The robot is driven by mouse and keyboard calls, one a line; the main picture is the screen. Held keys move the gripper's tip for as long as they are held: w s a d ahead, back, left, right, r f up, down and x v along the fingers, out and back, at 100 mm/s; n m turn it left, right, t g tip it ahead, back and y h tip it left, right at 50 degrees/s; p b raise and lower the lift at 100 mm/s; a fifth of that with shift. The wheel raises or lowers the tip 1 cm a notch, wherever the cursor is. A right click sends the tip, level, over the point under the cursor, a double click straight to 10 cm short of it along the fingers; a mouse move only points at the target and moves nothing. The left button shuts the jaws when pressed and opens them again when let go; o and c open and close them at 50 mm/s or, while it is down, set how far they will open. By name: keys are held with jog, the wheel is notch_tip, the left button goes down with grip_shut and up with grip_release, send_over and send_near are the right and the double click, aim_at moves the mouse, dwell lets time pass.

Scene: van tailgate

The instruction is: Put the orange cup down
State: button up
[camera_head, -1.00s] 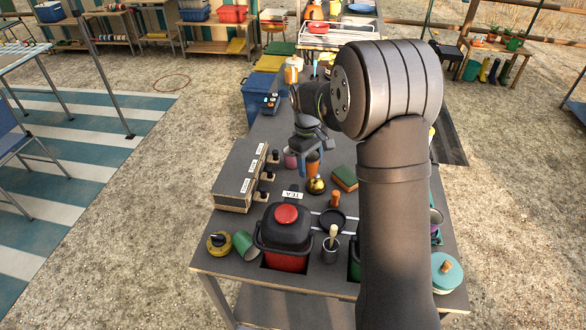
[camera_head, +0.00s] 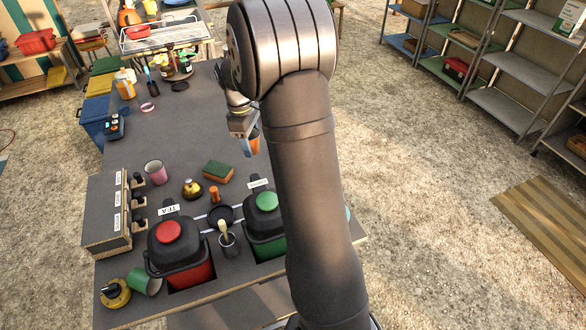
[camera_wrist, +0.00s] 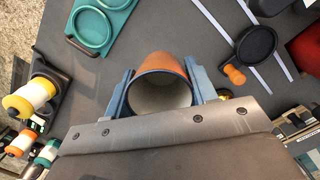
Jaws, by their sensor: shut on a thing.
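The orange cup (camera_wrist: 163,75) is between my gripper's two blue fingers in the wrist view, with its open mouth and pale inside towards the camera. In the head view my gripper (camera_head: 247,146) is shut on the orange cup (camera_head: 255,141), which is partly hidden by my gripper and arm. It is over the right side of the dark table (camera_head: 180,130). I cannot tell exactly how high the cup is above the surface.
A pink cup (camera_head: 155,172), a small brass pot (camera_head: 192,188) and a green-and-orange sponge (camera_head: 218,171) stand left of and nearer than my gripper. Red-lidded (camera_head: 178,250) and green-lidded (camera_head: 265,218) containers stand in front. A teal ringed holder (camera_wrist: 100,25) shows in the wrist view.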

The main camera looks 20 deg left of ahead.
jog(key=w+d, duration=0.7)
jog(key=d, duration=0.3)
jog(key=f, duration=0.5)
jog(key=shift+d+f, duration=0.25)
jog(key=shift+d, duration=0.1)
jog(key=shift+w+f, duration=0.1)
jog(key=shift+f, duration=2.2)
jog(key=o, duration=1)
jog(key=shift+f, duration=0.15)
jog(key=r, duration=0.4)
jog(key=a+r, duration=0.1)
jog(key=r, duration=0.7)
jog(key=shift+a+r, duration=0.15)
jog(key=shift+a, duration=0.15)
